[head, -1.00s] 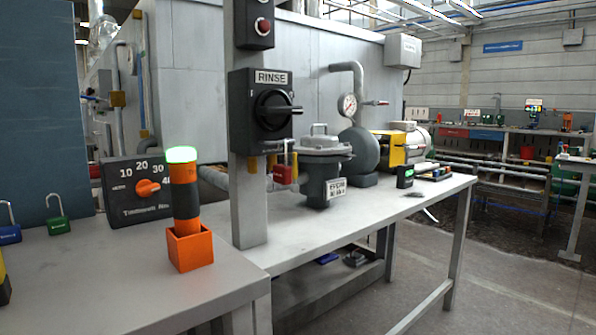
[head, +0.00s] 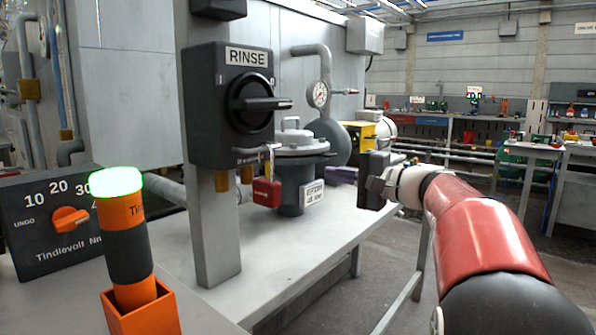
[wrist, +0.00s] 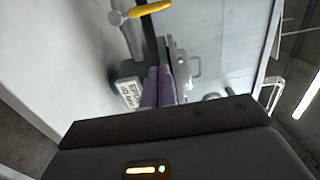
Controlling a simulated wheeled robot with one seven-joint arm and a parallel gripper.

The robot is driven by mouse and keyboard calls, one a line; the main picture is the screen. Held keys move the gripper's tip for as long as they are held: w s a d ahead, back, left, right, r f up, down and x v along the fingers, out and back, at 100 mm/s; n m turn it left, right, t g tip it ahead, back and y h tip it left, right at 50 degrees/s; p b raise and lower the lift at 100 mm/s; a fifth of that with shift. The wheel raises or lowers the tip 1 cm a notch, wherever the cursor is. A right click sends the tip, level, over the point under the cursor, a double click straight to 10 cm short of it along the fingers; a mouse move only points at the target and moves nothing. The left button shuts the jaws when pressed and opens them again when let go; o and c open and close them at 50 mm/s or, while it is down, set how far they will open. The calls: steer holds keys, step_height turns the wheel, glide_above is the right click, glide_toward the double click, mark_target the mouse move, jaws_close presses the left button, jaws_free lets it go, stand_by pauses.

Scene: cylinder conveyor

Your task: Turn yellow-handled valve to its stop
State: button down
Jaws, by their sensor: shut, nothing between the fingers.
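I cannot pick this handle out in the head view. My gripper (wrist: 158,88) has its purple fingers closed together with nothing between them, apart from the handle. In the head view my gripper (head: 341,174) is right of the grey lidded vessel (head: 290,172), above the bench, its fingers pointing left.
A black RINSE switch box (head: 230,105) is on a grey post, with a red padlock (head: 266,192) below it. An orange-and-black cylinder (head: 127,240) stands in an orange holder at front left. The bench top (head: 250,255) has bare room in front of the vessel.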

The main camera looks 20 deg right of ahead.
steer(key=w+a+p, duration=0.2)
steer(key=w+a, duration=0.3)
steer(key=a, duration=0.5)
steer(key=shift+w, duration=0.3)
